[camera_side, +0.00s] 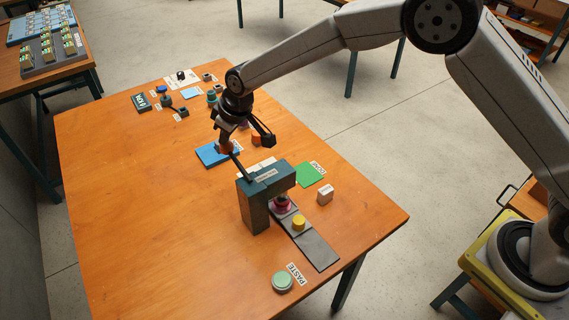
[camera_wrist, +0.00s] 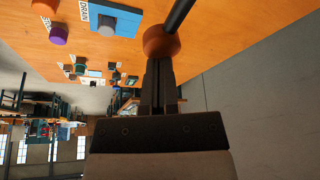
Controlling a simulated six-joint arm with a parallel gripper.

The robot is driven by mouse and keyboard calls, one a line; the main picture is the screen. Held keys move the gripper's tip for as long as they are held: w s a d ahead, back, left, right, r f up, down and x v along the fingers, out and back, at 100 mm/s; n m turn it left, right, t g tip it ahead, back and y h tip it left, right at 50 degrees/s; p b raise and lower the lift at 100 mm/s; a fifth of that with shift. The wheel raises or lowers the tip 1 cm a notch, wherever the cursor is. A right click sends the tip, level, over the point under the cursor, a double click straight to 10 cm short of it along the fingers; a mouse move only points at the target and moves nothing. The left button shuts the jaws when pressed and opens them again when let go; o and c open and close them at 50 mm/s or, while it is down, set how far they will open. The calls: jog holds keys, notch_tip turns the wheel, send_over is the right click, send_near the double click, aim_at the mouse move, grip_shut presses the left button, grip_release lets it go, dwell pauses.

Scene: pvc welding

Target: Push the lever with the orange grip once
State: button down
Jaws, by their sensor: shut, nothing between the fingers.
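The dark green press (camera_side: 253,205) stands on the orange table. A dark lever (camera_side: 241,168) rises from its top toward the upper left and ends in an orange grip (camera_side: 225,147). The grip also shows large in the wrist view (camera_wrist: 161,42), with the lever rod (camera_wrist: 179,14) running up from it. My gripper (camera_side: 226,138) is right at the grip, shut and empty. In the wrist view its closed fingertips (camera_wrist: 158,62) meet the lower edge of the grip; I cannot tell whether they touch it.
A green pad (camera_side: 313,175), a white block (camera_side: 325,192) and a pale green button (camera_side: 282,281) lie nearby. A blue pad (camera_side: 208,154) is beside the grip.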

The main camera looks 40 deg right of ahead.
aim_at(229, 145)
jog(key=shift+f, duration=2.4)
jog(key=shift+r, duration=4.7)
jog(key=shift+d, duration=0.1)
jog(key=shift+s+d+r, duration=0.1)
jog(key=shift+s+d, duration=0.05)
jog(key=shift+d, duration=0.1)
jog(key=s+d+m+h, duration=0.1)
jog(key=s+d+m, duration=0.2)
jog(key=s+d, duration=0.9)
jog(key=s+d+f+m+g+h, duration=0.1)
jog(key=s+d+m, duration=0.2)
jog(key=s+d, duration=0.9)
jog(key=s, duration=0.4)
jog(key=shift+s+f, duration=0.2)
jog(key=shift+s, duration=0.15)
